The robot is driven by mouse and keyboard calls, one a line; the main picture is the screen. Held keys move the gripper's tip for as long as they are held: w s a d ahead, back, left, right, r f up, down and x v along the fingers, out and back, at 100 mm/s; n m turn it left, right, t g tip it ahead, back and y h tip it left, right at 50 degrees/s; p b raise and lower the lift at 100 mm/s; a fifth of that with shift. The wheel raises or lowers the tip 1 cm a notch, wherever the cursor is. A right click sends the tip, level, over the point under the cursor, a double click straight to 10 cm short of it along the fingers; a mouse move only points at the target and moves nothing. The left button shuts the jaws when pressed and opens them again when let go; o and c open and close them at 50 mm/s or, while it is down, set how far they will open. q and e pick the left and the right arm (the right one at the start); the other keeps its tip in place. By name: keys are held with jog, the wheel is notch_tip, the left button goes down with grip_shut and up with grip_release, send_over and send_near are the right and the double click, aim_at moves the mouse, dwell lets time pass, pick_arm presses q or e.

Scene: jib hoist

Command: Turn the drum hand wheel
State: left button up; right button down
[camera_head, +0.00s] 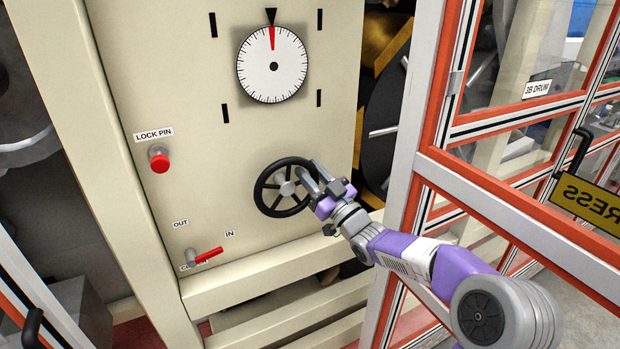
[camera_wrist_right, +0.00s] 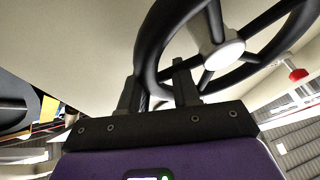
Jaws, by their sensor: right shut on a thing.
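The black drum hand wheel (camera_head: 259,192) with its grey hub is on the beige panel (camera_head: 215,110), low and right of centre. My right gripper (camera_head: 312,178) is at the wheel's right side, shut on its rim. In the right wrist view the wheel (camera_wrist_right: 151,50) fills the top, and my gripper's fingers (camera_wrist_right: 158,88) stand on either side of the rim. Above the wheel is a white dial (camera_head: 272,85) with a red sector at the top, under a black pointer. My left gripper is not in view.
A red lock pin knob (camera_head: 159,160) is on the panel's left. Below it a red lever (camera_head: 207,255) points toward the IN label. A red and silver framed guard door (camera_head: 500,200) stands close to my right arm.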

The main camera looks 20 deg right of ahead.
jog(key=shift+r, duration=0.2)
jog(key=c, duration=0.9)
grip_release()
jog(key=shift+f, duration=0.1)
jog(key=shift+s+d+f, duration=0.1)
jog(key=shift+s, duration=0.1)
jog(key=b+v, duration=0.1)
jog(key=v, duration=0.6)
jog(key=shift+s, duration=0.1)
